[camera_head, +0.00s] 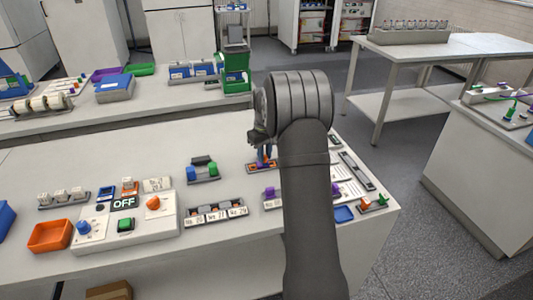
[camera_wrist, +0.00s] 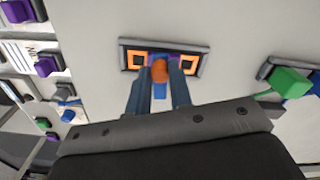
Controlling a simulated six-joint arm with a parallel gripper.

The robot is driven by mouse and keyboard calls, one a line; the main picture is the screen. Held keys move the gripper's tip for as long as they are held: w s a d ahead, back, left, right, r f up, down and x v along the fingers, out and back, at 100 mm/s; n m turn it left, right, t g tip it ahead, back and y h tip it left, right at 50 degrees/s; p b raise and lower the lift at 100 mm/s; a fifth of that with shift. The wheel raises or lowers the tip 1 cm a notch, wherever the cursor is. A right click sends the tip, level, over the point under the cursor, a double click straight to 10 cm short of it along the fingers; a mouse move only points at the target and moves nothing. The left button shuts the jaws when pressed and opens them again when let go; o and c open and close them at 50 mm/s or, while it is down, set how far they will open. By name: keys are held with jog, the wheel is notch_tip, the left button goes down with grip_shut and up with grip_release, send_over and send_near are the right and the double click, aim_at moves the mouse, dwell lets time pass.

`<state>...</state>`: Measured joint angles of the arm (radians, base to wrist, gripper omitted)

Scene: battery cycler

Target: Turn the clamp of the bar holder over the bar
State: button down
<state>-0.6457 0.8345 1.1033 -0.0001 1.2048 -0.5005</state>
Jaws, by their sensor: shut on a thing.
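A dark holder (camera_wrist: 124,58) with an orange square frame near each end shows at the top middle of the wrist view. A purple part shows at its middle, behind an orange rounded knob (camera_wrist: 160,70). A blue piece (camera_wrist: 158,97) extends from below the knob toward the camera. My gripper (camera_wrist: 160,78) is shut on the orange knob, with one finger on each side of it. The fingers hide part of the holder, and I cannot tell the clamp's exact angle to the bar.
A green and blue block fixture (camera_wrist: 289,82) stands right of the gripper in the wrist view. Purple-topped fixtures (camera_wrist: 48,66) stand at left. In the head view, a control box (camera_head: 124,222) reading OFF and an orange bin (camera_head: 49,236) are at left.

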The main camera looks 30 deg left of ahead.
jog(key=shift+s+a+m, duration=0.2)
jog(key=shift+a+m, duration=0.05)
jog(key=shift+m, duration=0.45)
jog(key=c, duration=1.3)
grip_release()
notch_tip(320, 180, up, 18)
jog(key=shift+f, duration=0.25)
jog(key=shift+f, duration=0.15)
notch_tip(320, 180, down, 17)
jog(key=shift+f, duration=0.1)
